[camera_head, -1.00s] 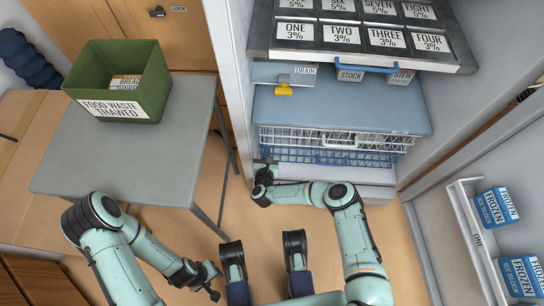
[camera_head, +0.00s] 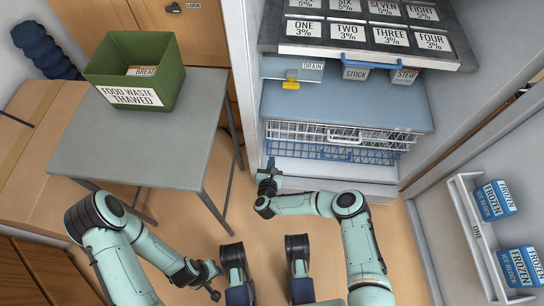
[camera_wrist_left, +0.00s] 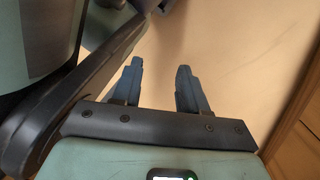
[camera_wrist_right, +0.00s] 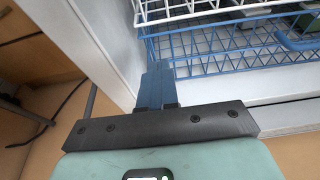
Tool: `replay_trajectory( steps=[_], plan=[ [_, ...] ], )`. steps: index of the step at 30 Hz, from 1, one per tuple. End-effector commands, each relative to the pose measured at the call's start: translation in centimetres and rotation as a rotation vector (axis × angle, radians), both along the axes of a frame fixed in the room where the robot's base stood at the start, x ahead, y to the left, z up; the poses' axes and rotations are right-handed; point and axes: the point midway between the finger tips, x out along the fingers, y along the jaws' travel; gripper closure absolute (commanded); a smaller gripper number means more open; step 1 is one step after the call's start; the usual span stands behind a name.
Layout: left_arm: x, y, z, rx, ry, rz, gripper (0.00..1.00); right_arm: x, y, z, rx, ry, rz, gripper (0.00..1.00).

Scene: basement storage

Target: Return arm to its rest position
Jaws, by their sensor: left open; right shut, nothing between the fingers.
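My right arm reaches forward in the middle of the head view, and its gripper (camera_head: 268,172) is just in front of the open storage unit's lower left corner. In the right wrist view its blue fingers (camera_wrist_right: 157,84) are together and empty, pointing toward a wire basket. Whether they touch anything is unclear, but a gap seems to show. My left arm is folded low at the left, with its gripper (camera_head: 213,281) over the floor. In the left wrist view its two fingers (camera_wrist_left: 158,84) stand apart with nothing between them.
White and blue wire baskets (camera_head: 340,143) sit low in the unit, below labelled lids (camera_head: 345,32). A grey table (camera_head: 130,150) with a green food-waste bin (camera_head: 135,72) stands at the left. A door rack (camera_head: 472,235) with frozen ice blocks is at the right. Bare floor lies between.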

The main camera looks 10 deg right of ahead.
Motion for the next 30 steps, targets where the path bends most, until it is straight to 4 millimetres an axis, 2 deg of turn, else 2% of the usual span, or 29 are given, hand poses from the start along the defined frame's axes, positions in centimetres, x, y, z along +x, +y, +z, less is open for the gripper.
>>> replay_trajectory(
  steps=[3, 9, 22, 26, 29, 30],
  plan=[
    [2.0, -0.3, 1.7, 0.004, -0.069, -0.007, 0.57, -2.6, 0.5, 1.0, 0.000, 0.003, 0.000, 1.00],
    [4.1, -0.6, 3.1, 0.008, -0.139, -0.012, 0.57, -5.1, 1.1, 1.7, -0.001, 0.002, -0.002, 1.00],
    [4.7, -0.7, 3.7, 0.007, -0.158, -0.017, 0.57, -5.9, 1.5, 2.3, -0.021, 0.007, 0.025, 1.00],
    [4.2, -1.0, 6.2, -0.009, -0.156, -0.040, 0.57, -6.8, 3.5, 5.0, -0.178, 0.061, 0.220, 1.00],
    [3.7, -1.6, 9.7, -0.034, -0.155, -0.079, 0.57, -8.8, 5.8, 8.4, -0.425, 0.124, 0.505, 1.00],
    [3.2, -2.0, 11.3, -0.045, -0.146, -0.088, 0.57, -10.2, 6.1, 9.4, -0.541, 0.160, 0.630, 1.00]
  ],
)
